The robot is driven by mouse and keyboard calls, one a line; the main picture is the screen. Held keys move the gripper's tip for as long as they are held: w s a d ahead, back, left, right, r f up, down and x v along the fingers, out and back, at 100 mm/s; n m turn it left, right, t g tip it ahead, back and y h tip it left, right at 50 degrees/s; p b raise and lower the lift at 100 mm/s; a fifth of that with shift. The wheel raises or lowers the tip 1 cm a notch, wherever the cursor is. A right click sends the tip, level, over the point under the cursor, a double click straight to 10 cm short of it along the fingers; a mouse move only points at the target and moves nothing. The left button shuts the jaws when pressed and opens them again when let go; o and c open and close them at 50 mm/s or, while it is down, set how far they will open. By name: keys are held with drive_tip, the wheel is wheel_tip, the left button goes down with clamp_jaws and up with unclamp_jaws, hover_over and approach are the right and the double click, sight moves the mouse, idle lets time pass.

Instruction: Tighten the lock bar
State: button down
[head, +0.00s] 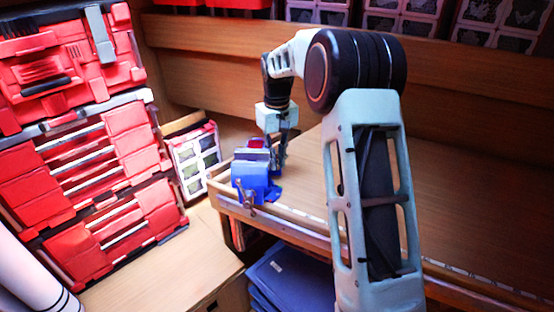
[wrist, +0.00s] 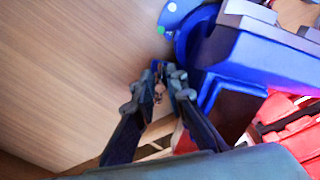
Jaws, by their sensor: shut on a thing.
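A blue bench vise (head: 252,178) stands at the near left corner of the wooden bench, its metal handle (head: 246,196) at the front. In the wrist view the vise body (wrist: 255,62) fills the upper right. My gripper (head: 279,166) points down beside the right side of the vise. In the wrist view my gripper (wrist: 160,76) has its fingers closed together next to the vise base. A small metallic piece, apparently the lock bar (wrist: 159,91), shows between the fingers. The fingers hide most of it, so its angle cannot be told.
The wooden bench top (head: 470,220) is clear to the right. A raised edge (head: 305,228) runs along its front. Red tool cases (head: 100,150) stand at the left. A small white-framed organizer (head: 195,160) stands behind the vise, and blue bins (head: 290,280) lie below the bench.

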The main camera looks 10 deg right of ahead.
sight(277, 157)
drive_tip(key=shift+m, duration=0.3)
idle(0.5)
drive_tip(key=c, duration=1.9)
unclamp_jaws()
drive_tip(key=shift+c, duration=0.2)
drive_tip(key=shift+a, duration=0.1)
wheel_tip(277, 157, up, 7)
drive_tip(key=shift+f, duration=0.1)
drive_tip(key=shift+d+r, duration=0.25)
drive_tip(key=shift+r, duration=0.4)
